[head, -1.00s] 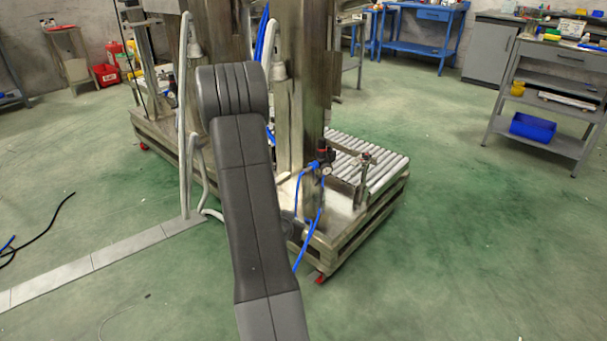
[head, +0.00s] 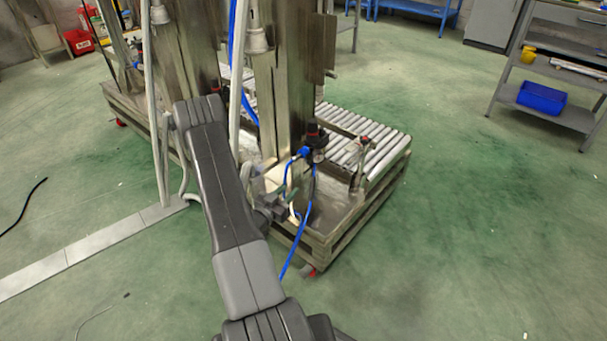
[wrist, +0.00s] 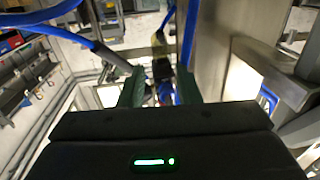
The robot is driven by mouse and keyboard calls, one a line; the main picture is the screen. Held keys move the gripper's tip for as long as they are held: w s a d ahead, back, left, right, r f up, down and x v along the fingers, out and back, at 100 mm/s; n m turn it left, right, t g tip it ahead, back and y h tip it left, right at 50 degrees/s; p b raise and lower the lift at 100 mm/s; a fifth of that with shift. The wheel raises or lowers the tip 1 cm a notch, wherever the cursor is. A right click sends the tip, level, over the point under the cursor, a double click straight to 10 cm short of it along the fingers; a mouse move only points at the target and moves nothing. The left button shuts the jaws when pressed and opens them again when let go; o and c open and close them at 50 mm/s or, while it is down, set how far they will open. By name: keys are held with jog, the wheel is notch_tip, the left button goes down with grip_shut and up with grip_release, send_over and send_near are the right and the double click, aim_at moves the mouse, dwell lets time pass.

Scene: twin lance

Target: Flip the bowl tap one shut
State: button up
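My gripper (wrist: 158,88) shows in the wrist view with its two dark green fingers apart and nothing clearly held between them. A dark and yellow upright part (wrist: 160,62) shows beyond the gap; I cannot tell whether it belongs to the tap. In the head view, a black and red air unit (head: 316,138) with a round gauge (head: 319,156) is on the steel machine's front column.
A blue hose (head: 297,235) hangs below the air unit; blue tubing (wrist: 189,38) also runs close to the fingers in the wrist view. A roller conveyor (head: 368,150) lies behind on the machine's base frame (head: 352,228). Green floor (head: 470,250) is open at right.

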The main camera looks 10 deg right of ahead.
aim_at(311, 168)
jog(key=b+x, duration=0.2)
jog(key=x, duration=0.8)
jog(key=shift+w+d, duration=0.15)
jog(key=shift+w, duration=0.05)
